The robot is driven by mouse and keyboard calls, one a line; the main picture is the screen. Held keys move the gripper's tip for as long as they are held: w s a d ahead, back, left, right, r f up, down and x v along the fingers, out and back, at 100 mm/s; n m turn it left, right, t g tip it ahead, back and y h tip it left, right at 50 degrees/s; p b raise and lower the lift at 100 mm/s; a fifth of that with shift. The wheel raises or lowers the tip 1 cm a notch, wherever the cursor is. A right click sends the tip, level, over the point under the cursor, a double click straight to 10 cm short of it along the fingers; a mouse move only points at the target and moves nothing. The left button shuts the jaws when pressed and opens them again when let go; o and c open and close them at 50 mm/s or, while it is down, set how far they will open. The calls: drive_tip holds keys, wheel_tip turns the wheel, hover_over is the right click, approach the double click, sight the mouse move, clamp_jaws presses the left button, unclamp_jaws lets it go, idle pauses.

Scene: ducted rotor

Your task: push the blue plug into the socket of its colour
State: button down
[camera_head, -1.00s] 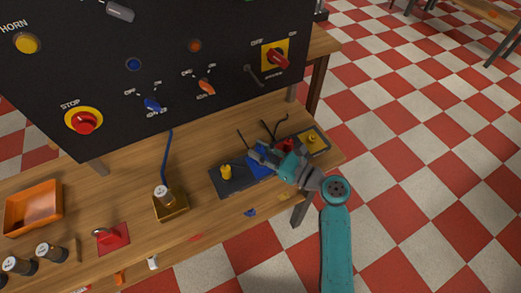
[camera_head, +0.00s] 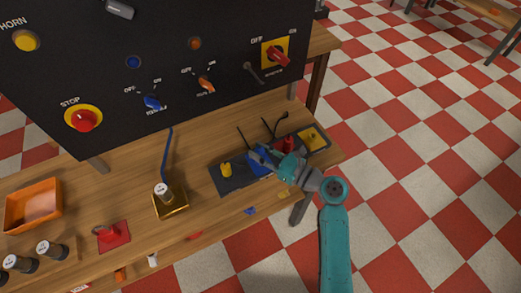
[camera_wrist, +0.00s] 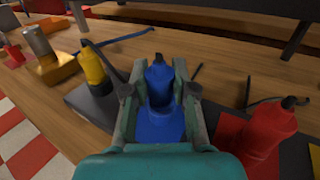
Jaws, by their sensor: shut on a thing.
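My gripper (camera_wrist: 160,92) is shut on the blue plug (camera_wrist: 159,82), with one finger on each side of it. The plug is upright, its dark top towards the board. Below it is a blue plate (camera_wrist: 160,128) on the dark socket strip; that plate also shows in the head view (camera_head: 260,168). The plug's lower end and the socket mouth are hidden, so I cannot tell how deep the plug sits. In the head view my gripper (camera_head: 266,156) is over the blue part of the strip.
A yellow plug (camera_wrist: 92,66) stands left of my gripper, and a red plug (camera_wrist: 268,132) stands close on the right. Loose dark cables lie behind. The black control panel (camera_head: 180,65) rises behind the table.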

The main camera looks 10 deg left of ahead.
drive_tip(key=shift+f, duration=0.3)
drive_tip(key=c, duration=0.9)
unclamp_jaws()
drive_tip(key=shift+o, duration=0.2)
drive_tip(key=shift+d, duration=0.15)
drive_tip(key=v, duration=1.1)
drive_tip(key=shift+s+d, duration=0.25)
drive_tip(key=shift+d, duration=0.1)
